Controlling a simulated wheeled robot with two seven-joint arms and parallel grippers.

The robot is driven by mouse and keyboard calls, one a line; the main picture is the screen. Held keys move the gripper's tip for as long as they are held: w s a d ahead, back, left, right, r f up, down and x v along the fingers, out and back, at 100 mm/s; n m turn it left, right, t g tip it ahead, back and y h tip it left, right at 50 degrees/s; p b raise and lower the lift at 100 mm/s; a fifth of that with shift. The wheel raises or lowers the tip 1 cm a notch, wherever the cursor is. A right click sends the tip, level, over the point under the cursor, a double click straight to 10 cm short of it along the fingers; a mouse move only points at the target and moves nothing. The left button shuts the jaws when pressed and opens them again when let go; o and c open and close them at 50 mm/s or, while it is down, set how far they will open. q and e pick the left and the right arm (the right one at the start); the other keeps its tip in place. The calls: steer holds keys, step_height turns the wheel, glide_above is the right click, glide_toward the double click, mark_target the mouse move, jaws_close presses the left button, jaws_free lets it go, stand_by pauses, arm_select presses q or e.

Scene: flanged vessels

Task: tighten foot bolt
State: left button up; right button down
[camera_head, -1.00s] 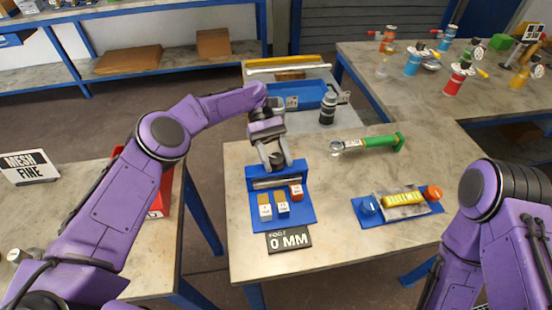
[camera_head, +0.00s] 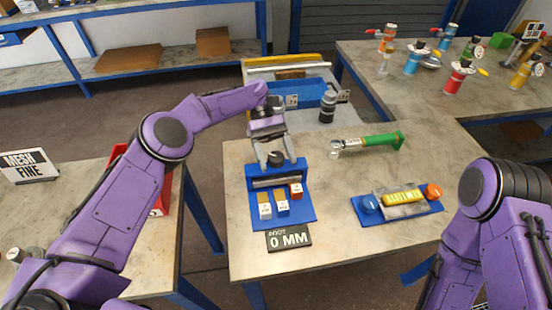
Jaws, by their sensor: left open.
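My left gripper (camera_head: 276,163) points down over the back of a blue fixture (camera_head: 302,214) on the middle table. Its two fingers are spread on either side of a dark round knob (camera_head: 275,157) at the fixture's raised back. I cannot tell whether they touch it. A wrench-like tool with a green handle (camera_head: 382,140) lies to the right, its metal head toward the fixture. A black sign reading "FOOT 0 MM" (camera_head: 289,237) lies at the fixture's front. No part labelled as a foot bolt can be made out. My right gripper is out of view.
A blue tray with a yellow piece (camera_head: 403,197) lies to the right. A dark cylinder (camera_head: 327,107) stands behind. Colourful flanged vessels (camera_head: 459,78) stand on the right-hand table. The table between fixture and tray is clear.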

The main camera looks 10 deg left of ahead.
mark_target(276, 157)
arm_select(q)
step_height(276, 157, up, 3)
steer(key=s+d+r+b, duration=0.2)
steer(key=s+r, duration=0.7)
steer(key=s, duration=0.5)
steer(key=shift+d+r+b, duration=0.35)
steer(key=shift+d+b, duration=0.05)
steer(key=shift+b, duration=0.25)
steer(key=shift+w, duration=0.1)
